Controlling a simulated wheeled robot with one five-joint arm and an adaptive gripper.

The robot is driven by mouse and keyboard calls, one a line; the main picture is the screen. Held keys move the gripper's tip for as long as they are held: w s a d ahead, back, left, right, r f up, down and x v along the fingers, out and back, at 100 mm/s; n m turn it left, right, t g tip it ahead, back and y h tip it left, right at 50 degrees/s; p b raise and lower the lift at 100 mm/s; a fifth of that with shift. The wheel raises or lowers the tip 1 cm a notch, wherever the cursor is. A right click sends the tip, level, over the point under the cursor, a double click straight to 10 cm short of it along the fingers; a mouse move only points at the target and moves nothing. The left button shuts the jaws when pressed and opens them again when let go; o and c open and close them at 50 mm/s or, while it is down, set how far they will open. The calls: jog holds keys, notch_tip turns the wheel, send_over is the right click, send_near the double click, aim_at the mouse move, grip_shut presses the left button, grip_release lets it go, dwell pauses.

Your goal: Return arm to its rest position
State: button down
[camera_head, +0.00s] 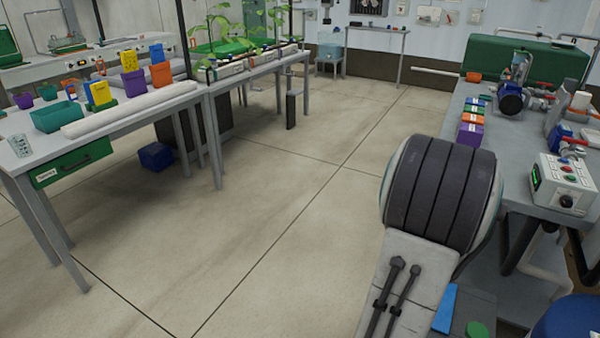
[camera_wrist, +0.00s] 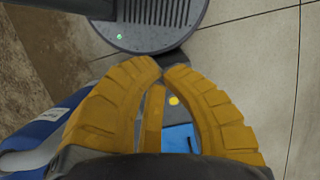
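My arm rises at the right of the head view, with its broad dark-banded joint beside the right bench (camera_head: 521,152). My gripper is outside the head view. In the wrist view my gripper (camera_wrist: 162,69) has two curved yellow fingers whose tips meet or nearly meet. The fingers bow apart below the tips, and I see no object held between them. The wrist camera looks down past the fingers to the floor (camera_wrist: 245,55) and what appear to be parts of my own body.
The right bench carries a control box (camera_head: 566,186), a blue pump (camera_head: 511,98) and several coloured boxes. A blue drum (camera_head: 568,322) stands at the lower right. The left table (camera_head: 98,133) holds bins and a white pipe (camera_head: 130,109). The floor between is clear.

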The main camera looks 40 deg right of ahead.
jog(key=w+a+r+n+t+h, duration=0.1)
jog(key=w+a+r+n, duration=0.2)
jog(key=a+n, duration=0.3)
jog(key=w+a+r+n+t+h, duration=0.1)
jog(key=w+a+r+n, duration=0.25)
jog(key=a, duration=0.45)
jog(key=w+a+r+n+t+h, duration=0.1)
jog(key=w+a+r+n+t, duration=0.1)
jog(key=w+a+r+n, duration=0.4)
notch_tip(320, 180, up, 14)
jog(key=s+m+p, duration=0.1)
jog(key=s+p, duration=0.1)
jog(key=p, duration=1.2)
jog(key=shift+s+a+m+t, duration=0.3)
jog(key=shift+a+m, duration=0.05)
jog(key=shift+a, duration=0.05)
